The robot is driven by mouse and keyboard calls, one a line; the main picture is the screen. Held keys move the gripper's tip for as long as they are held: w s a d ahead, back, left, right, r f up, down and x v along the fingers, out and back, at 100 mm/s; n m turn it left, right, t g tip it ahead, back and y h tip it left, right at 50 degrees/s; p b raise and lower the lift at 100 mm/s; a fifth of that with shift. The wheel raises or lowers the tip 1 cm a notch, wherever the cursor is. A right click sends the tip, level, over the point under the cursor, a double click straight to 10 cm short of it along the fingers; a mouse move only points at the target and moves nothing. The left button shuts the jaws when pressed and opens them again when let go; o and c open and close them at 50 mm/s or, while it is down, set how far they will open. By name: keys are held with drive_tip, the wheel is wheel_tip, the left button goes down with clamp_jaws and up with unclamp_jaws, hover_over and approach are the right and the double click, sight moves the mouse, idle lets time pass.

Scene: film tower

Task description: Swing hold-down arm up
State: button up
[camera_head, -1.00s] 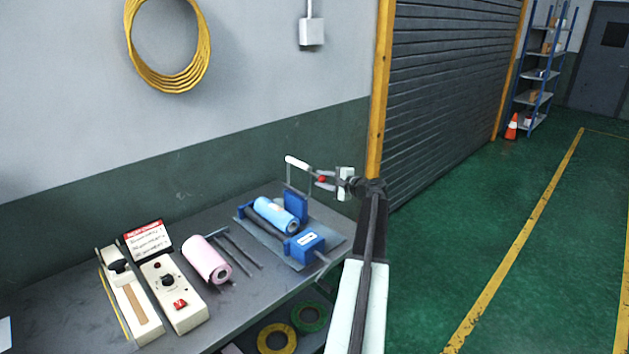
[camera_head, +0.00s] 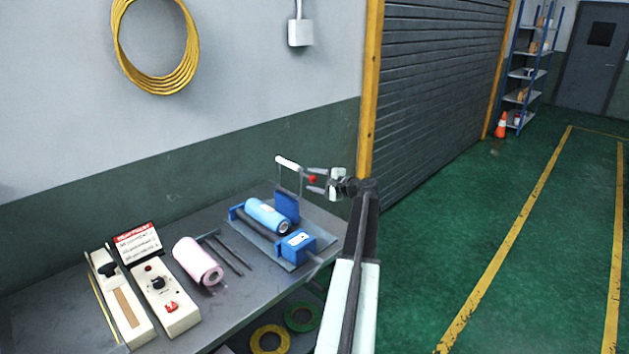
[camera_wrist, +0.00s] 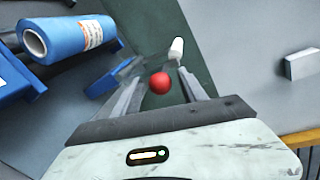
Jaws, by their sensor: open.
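The hold-down arm is a thin frame with a white roller (camera_head: 287,163) across its top. It stands upright above the blue bracket (camera_head: 287,206) of the film holder on the bench. A red ball knob (camera_head: 312,179) sits at its side. My gripper (camera_head: 309,178) is open, its fingers on either side of the knob. In the wrist view the red knob (camera_wrist: 160,83) shows between the spread fingers, with the white roller end (camera_wrist: 177,48) beyond it. A blue film roll (camera_head: 267,215) lies in the holder below; it also shows in the wrist view (camera_wrist: 68,38).
A pink roll (camera_head: 197,261), a beige control box (camera_head: 166,300) and a sealer (camera_head: 120,300) lie on the bench at left. Tape rings sit below the bench. A shutter door (camera_head: 440,80) stands behind my arm. The green floor at right is clear.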

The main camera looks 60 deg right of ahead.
drive_tip(key=p+v, duration=0.1)
drive_tip(key=v, duration=0.6)
drive_tip(key=shift+s, duration=0.2)
drive_tip(key=shift+s, duration=0.1)
